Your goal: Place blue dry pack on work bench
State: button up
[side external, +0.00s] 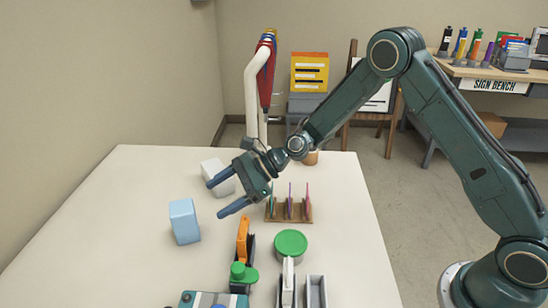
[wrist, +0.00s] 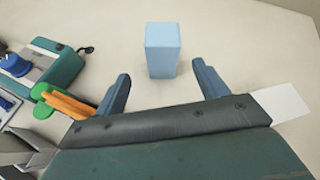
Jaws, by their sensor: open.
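The blue dry pack (side external: 184,221) is a light blue block standing upright on the work bench (side external: 120,200), left of my gripper in the side view. In the wrist view the blue dry pack (wrist: 162,50) stands ahead of my gripper, roughly centred between the fingers and beyond their tips. My gripper (side external: 221,197) is open and empty, raised above the bench with its fingers pointing left toward the pack. Both fingers of my gripper (wrist: 162,78) show in the wrist view, spread wide apart. The pack and the fingers are apart.
A white block (side external: 217,176) stands behind my gripper. A wooden rack (side external: 288,212), a green-lidded round container (side external: 290,245), an orange-handled tool (side external: 243,240) and a teal machine (side external: 208,299) stand to the right and front. The bench's left side is clear.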

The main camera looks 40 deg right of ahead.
jog(key=s+d+r+n+h, duration=0.3)
jog(key=s+d+r+n, duration=0.25)
jog(key=s+r, duration=0.2)
jog(key=s+d+r+n+h, duration=0.3)
jog(key=s+d+r+n, duration=0.3)
jog(key=r, duration=0.3)
jog(key=s+d+r+n+h, duration=0.1)
jog(key=s+d+n, duration=0.3)
jog(key=s, duration=0.6)
jog(key=s+d+r+n+h, duration=0.1)
jog(key=s+d+n+h, duration=0.3)
jog(key=s, duration=0.7)
jog(key=shift+d+r+t+h, duration=0.3)
jog(key=shift+d, duration=0.4)
